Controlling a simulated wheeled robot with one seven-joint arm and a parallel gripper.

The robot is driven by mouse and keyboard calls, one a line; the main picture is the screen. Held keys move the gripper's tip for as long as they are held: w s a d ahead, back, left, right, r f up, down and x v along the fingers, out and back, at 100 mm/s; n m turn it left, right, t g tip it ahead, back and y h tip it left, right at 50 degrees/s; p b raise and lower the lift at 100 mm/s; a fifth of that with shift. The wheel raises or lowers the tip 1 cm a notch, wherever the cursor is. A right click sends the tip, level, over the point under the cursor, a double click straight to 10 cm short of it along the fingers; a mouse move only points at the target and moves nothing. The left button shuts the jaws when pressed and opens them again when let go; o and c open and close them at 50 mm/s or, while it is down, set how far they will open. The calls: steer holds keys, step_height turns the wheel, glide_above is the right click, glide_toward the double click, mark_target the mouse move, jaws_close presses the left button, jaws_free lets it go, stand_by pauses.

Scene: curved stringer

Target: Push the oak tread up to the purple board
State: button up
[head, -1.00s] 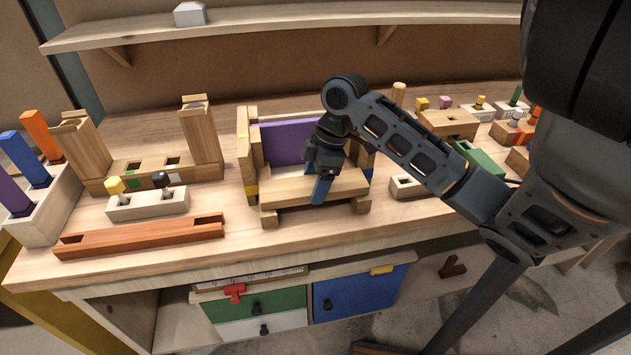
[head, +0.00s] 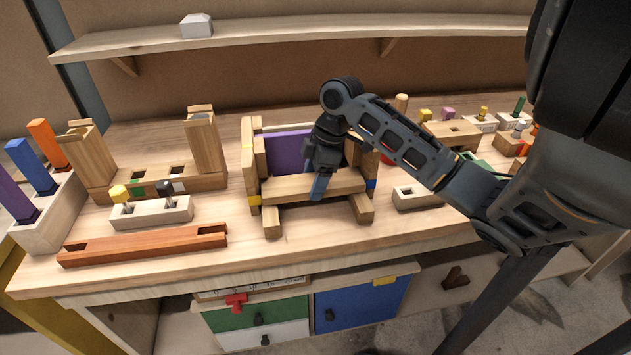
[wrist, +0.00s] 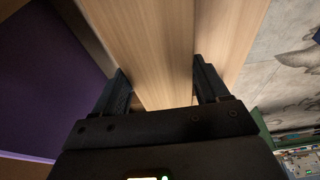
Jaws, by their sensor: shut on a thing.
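The oak tread (head: 290,188) lies across two wooden side rails, in front of the upright purple board (head: 288,152). My gripper (head: 319,186) reaches down onto the tread, and a bluish finger shows against its front edge. In the wrist view my gripper (wrist: 163,85) has a dark finger on each side of the pale oak tread (wrist: 150,45) and is shut on it. The purple board (wrist: 40,85) fills the left of that view. My arm hides the right part of the board, and I cannot tell whether the tread touches it.
Wooden side posts (head: 249,160) flank the tread. A reddish wooden bar (head: 145,243) and a peg block (head: 150,213) lie to the left. A pale slotted block (head: 415,196) stands to the right. The bench front before the rails is clear.

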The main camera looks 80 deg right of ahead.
steer(key=shift+w+d, duration=0.25)
steer(key=shift+d, duration=0.3)
steer(key=shift+w+d, duration=0.2)
steer(key=shift+d, duration=0.35)
steer(key=o, duration=1.3)
steer(key=shift+f, duration=0.1)
steer(key=v, duration=1.2)
